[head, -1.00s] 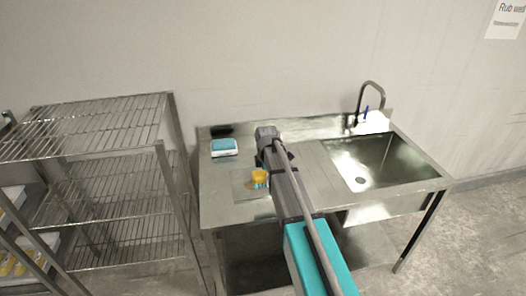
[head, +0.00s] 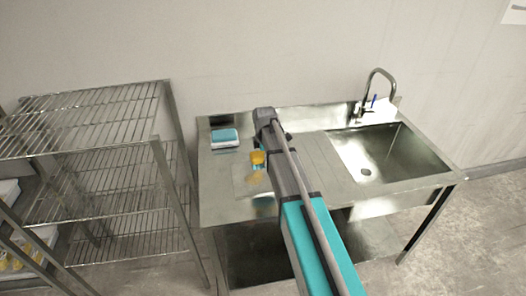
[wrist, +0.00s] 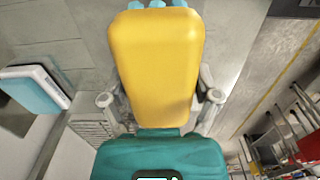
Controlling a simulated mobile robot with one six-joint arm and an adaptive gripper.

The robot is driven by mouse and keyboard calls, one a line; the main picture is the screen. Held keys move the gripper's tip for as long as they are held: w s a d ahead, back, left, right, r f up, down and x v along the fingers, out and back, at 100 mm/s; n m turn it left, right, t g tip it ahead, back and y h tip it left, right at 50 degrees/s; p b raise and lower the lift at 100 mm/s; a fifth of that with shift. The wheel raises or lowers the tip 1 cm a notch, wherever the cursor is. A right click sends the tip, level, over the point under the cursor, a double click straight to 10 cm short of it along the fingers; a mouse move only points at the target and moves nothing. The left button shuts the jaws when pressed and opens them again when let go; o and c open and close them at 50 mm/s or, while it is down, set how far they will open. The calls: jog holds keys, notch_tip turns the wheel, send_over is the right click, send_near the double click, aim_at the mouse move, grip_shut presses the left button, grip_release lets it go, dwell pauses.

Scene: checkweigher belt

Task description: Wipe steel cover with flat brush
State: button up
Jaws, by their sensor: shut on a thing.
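My gripper (wrist: 160,99) is shut on a yellow flat brush (wrist: 154,62). In the wrist view its broad yellow body fills the middle between the two fingers, and light blue bristle tips show at the top edge. In the head view the brush (head: 257,157) shows as a small yellow patch left of my arm. A flat steel panel that looks like the steel cover (head: 240,181) lies on the worktop below it, with a yellow reflection. My arm hides part of this area. I cannot tell whether the bristles touch the steel.
A blue-and-white block (head: 225,138) sits at the back left of the steel worktop (head: 215,205), near a dark item (head: 221,121). A sink (head: 378,160) with a tap (head: 370,92) is at the right. A wire shelf rack (head: 95,150) stands at the left.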

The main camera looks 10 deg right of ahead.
jog(key=shift+w+d, duration=0.1)
jog(key=w, duration=0.1)
jog(key=w+f+b, duration=0.1)
jog(key=w, duration=0.3)
jog(key=shift+w+a+f+b, duration=0.1)
jog(key=shift+a+f+b, duration=0.1)
jog(key=shift+f+b, duration=0.1)
dwell(0.3)
